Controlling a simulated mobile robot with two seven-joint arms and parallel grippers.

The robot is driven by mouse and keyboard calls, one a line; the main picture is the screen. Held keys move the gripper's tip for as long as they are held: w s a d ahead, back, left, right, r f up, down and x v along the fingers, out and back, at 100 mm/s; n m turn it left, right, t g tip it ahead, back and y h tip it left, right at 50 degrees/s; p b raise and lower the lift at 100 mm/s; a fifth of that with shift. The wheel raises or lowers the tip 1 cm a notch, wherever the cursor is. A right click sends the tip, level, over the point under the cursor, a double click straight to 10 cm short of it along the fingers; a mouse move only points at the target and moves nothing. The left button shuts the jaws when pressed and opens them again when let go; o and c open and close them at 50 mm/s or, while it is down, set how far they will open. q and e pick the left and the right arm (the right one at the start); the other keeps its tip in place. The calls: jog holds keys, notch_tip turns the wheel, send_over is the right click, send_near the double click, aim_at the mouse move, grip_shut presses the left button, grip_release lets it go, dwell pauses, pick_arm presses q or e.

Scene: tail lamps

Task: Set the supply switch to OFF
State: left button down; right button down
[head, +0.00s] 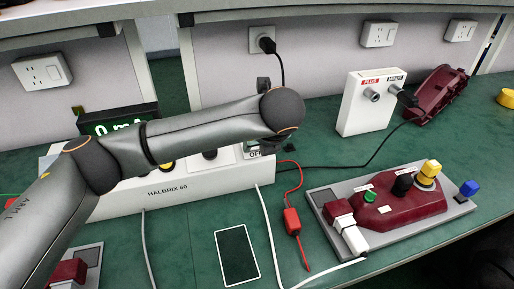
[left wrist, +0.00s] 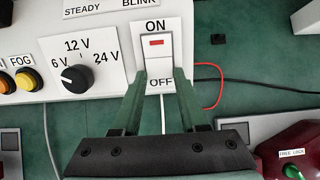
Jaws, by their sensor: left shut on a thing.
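In the head view my forearm hides most of the switch and gripper; part of the OFF label (head: 255,154) shows. My right gripper is not in view.
A voltage knob (left wrist: 75,79) sits left of the switch. A display (head: 119,119) stands behind the box. Right are a lamp unit (head: 404,210) on a grey plate, a white PLUS/MINUS box (head: 366,112) and a red cable (head: 298,185).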

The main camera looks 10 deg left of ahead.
pick_arm(q)
jog(key=shift+c, duration=2.2)
grip_release()
jog(key=v, duration=1.2)
jog(key=shift+r+p, duration=0.25)
jog(key=shift+p, duration=0.2)
jog(key=shift+s, duration=0.15)
